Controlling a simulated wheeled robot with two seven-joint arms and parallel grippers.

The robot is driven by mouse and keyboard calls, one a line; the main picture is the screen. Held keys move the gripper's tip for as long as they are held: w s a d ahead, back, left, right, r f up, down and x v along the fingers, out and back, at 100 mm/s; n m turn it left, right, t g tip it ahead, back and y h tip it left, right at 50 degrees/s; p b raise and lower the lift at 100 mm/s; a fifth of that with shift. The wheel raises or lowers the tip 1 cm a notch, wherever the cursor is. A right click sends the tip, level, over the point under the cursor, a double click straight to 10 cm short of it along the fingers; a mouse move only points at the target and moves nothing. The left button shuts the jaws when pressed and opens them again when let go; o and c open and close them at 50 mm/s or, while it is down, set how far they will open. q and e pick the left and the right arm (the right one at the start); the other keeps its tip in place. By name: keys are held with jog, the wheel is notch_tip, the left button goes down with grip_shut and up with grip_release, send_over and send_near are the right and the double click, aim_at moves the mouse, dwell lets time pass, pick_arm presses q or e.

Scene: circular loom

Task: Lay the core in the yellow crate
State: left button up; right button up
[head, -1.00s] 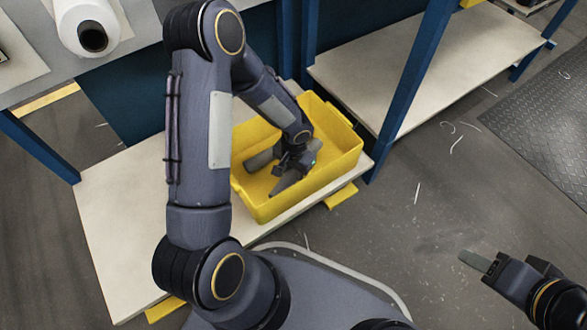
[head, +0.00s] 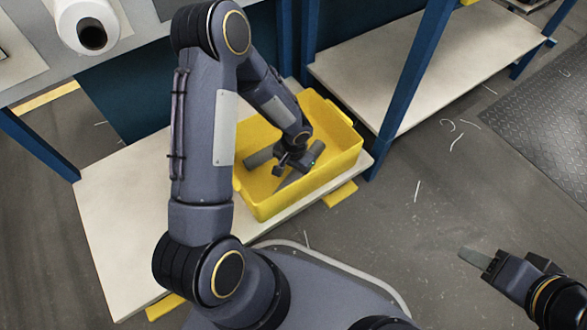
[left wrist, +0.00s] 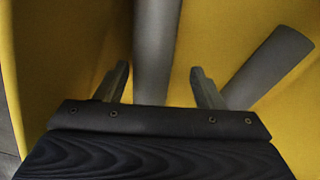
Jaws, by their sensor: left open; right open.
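The yellow crate (head: 345,158) stands on the low pale shelf. My left gripper (left wrist: 160,72) is open inside the crate, its fingers pointing down into it. In the left wrist view a grey tube-shaped core (left wrist: 154,50) lies between the two open fingers, with a gap on each side. A second grey tube (left wrist: 272,66) lies slanted to the right of the fingers. In the head view one grey tube (head: 260,157) shows in the crate left of the gripper; my wrist hides part of the contents. My right gripper (head: 475,258) is open and empty over the floor at the right.
Blue shelf posts (head: 408,80) rise close behind and to the right of the crate. Bare low shelf (head: 125,205) lies left of it. A white spool (head: 85,24) sits on the upper bench at the top left. Open floor (head: 400,225) lies at the right.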

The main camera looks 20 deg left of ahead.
aim_at(294, 171)
pick_arm(q)
notch_tip(294, 171, up, 7)
jog(key=p, duration=0.3)
jog(key=shift+p, duration=0.4)
jog(key=shift+d+r, duration=0.1)
jog(key=shift+r, duration=0.3)
jog(key=shift+r, duration=0.15)
jog(key=s+a+r+n+t+h, duration=0.1)
jog(key=s+a+r, duration=0.15)
jog(key=r, duration=0.65)
jog(key=s+a+r+n+t, duration=0.1)
jog(key=s+r, duration=0.3)
jog(key=r, duration=0.5)
jog(key=s+d+r+n+t+h+p, duration=0.1)
jog(key=s+d+r+t+h, duration=0.25)
jog(key=s+r, duration=0.75)
notch_tip(294, 171, up, 35)
jog(key=s+p, duration=0.1)
jog(key=p, duration=3.6)
jog(key=shift+s+d+p, duration=0.2)
jog(key=shift+d+p, duration=0.1)
jog(key=shift+p, duration=0.05)
